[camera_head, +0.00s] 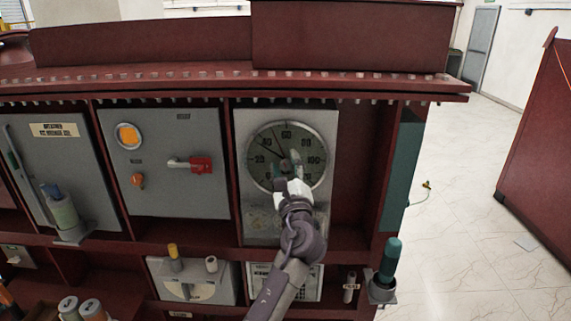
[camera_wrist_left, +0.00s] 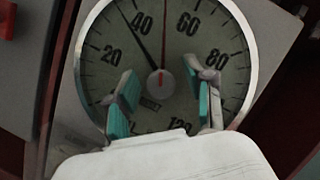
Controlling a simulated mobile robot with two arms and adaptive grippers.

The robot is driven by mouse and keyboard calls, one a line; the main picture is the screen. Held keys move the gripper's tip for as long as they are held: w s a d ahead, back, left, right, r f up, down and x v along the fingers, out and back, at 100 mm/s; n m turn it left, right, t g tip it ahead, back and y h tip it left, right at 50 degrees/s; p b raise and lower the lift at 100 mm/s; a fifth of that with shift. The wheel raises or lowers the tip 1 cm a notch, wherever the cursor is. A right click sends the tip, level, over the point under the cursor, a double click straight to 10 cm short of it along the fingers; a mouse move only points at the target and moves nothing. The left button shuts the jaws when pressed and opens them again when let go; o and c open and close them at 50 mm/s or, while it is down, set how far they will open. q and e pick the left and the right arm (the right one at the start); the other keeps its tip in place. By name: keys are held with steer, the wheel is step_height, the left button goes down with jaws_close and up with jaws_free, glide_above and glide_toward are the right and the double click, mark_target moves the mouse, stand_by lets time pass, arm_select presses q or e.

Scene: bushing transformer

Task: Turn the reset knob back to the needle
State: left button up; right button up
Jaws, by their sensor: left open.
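A round dial gauge (camera_head: 315,143) with a metal rim is on a grey panel in the head view; it fills the left wrist view (camera_wrist_left: 178,30). A red needle (camera_wrist_left: 163,45) points up between 40 and 60. A small knob (camera_wrist_left: 161,83) is at the dial's centre, where the needles meet. My left gripper (camera_head: 289,171) is in front of the lower dial, its teal-padded fingers (camera_wrist_left: 164,86) spread apart. The knob shows between and slightly beyond them, with nothing held. My right gripper is in neither view.
The gauge sits in a dark red cabinet frame (camera_head: 352,240). To its left, a grey panel has a red-handled switch (camera_head: 200,164) and an orange light (camera_head: 129,135). A teal-topped cylinder (camera_head: 390,262) stands on a bracket at lower right. Tiled floor (camera_head: 460,200) is open at right.

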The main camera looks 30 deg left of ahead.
arm_select(q)
jaws_close()
stand_by(0.3)
steer(key=shift+f+n+g+b, duration=0.15)
steer(key=shift+n+g+b, duration=0.55)
steer(key=shift+n, duration=0.9)
steer(key=shift+n+g+b, duration=0.65)
steer(key=shift+n+g, duration=0.15)
steer(key=shift+n, duration=1.3)
jaws_free()
